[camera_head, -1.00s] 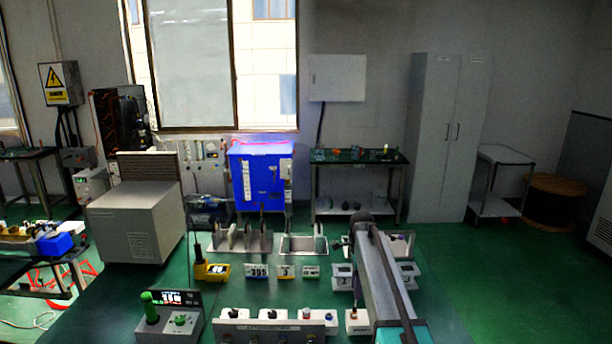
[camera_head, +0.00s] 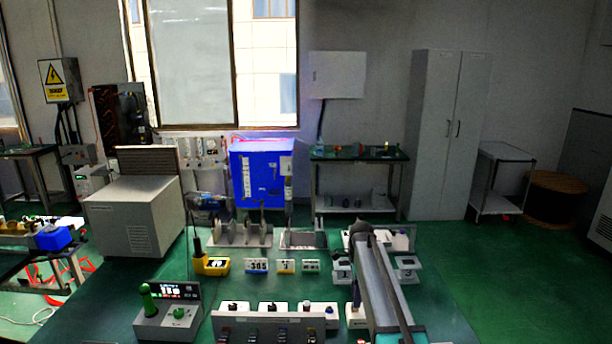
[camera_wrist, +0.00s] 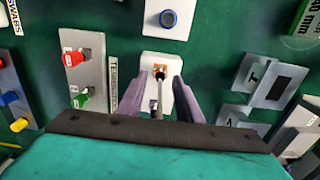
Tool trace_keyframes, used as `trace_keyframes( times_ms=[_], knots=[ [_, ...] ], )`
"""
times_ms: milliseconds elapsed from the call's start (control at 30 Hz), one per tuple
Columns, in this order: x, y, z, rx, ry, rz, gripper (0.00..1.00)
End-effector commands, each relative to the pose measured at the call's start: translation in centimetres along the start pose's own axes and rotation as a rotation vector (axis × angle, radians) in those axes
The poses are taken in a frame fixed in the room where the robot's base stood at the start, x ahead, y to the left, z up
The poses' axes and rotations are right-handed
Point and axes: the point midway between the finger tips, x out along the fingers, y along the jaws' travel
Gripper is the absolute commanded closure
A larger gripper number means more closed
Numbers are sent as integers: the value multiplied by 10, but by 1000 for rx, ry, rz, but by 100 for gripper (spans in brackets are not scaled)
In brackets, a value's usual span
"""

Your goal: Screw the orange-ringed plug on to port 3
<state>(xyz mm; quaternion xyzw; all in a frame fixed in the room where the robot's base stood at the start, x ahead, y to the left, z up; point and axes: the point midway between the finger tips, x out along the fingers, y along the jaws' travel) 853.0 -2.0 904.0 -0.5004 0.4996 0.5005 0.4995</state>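In the wrist view, my gripper (camera_wrist: 158,84) has two purple fingers that stand apart, one on each side of a small white block (camera_wrist: 161,60). A thin grey, rod-like part (camera_wrist: 160,88) lies between the fingers with clear gaps on both sides. An orange-brown patch shows at its far end; I cannot tell whether this is the orange-ringed plug. In the head view, my arm hides the gripper.
In the wrist view, a grey plate with a red knob (camera_wrist: 73,58) and a green knob (camera_wrist: 79,100) stands left of the fingers. A blue-ringed block (camera_wrist: 168,19) is beyond.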

Motion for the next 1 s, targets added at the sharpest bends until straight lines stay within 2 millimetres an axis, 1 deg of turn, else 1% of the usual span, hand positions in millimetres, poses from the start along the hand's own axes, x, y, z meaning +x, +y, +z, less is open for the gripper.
trace_keyframes(
  times_ms=[33,100,300,1000],
  knots=[
    [6,0,0,0,0,0,68],
    [11,0,0,0,0,0,68],
    [20,0,0,1,0,0,68],
    [20,0,-1,2,0,0,68]
  ],
)
